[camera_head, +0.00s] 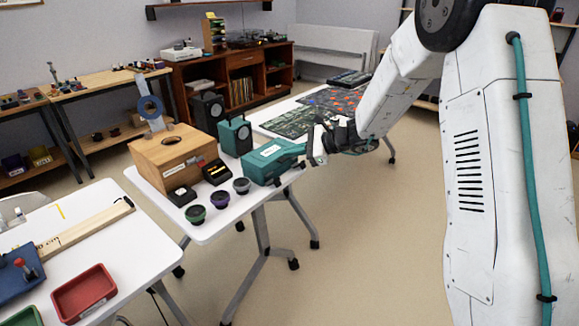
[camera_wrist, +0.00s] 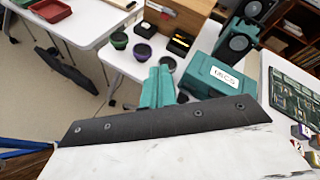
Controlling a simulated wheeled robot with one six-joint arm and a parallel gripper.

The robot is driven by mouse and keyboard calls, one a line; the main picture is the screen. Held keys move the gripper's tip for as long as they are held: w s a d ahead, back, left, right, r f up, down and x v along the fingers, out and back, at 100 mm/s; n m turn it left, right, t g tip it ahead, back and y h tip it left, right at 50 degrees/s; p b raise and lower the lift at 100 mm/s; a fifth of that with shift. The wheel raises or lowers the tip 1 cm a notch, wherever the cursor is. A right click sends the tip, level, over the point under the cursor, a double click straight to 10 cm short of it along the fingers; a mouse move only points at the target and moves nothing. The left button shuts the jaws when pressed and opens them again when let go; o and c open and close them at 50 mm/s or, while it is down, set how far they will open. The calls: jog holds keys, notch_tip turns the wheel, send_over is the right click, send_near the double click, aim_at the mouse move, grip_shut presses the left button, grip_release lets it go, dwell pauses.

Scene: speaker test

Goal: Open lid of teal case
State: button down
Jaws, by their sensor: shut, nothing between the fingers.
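The teal case (camera_head: 264,161) lies on the white table near its right edge, and its lid looks closed. In the wrist view the case (camera_wrist: 221,76) shows a white label with dark lettering. My gripper (camera_head: 306,150) is at the right end of the case in the head view. In the wrist view its teal fingers (camera_wrist: 158,74) are together and empty, to the left of the case. Whether they touch the case cannot be told; the similar colour blurs the boundary in the head view.
A wooden box (camera_head: 172,158), small black boxes, several round drivers (camera_head: 195,215) and a teal speaker (camera_head: 235,136) stand around the case. Circuit boards (camera_head: 287,121) lie on a table behind. The floor (camera_head: 375,240) in front is clear.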

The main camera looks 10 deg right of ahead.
aim_at(273, 157)
jog(key=w+d+f+m+t+h, duration=0.2)
jog(key=w+d+f+m, duration=0.25)
jog(key=f, duration=0.45)
jog(key=w+d+f+m+t+h, duration=0.1)
jog(key=w+d+f+m+t, duration=0.35)
jog(key=f, duration=0.45)
jog(key=shift+m+g, duration=0.3)
jog(key=shift+g, duration=0.65)
jog(key=x, duration=1)
jog(key=shift+w+r, duration=0.2)
jog(key=shift+w, duration=0.2)
notch_tip(273, 157, up, 3)
jog(key=shift+s+d+r, duration=0.1)
jog(key=shift+r, duration=0.5)
jog(key=shift+r, duration=0.1)
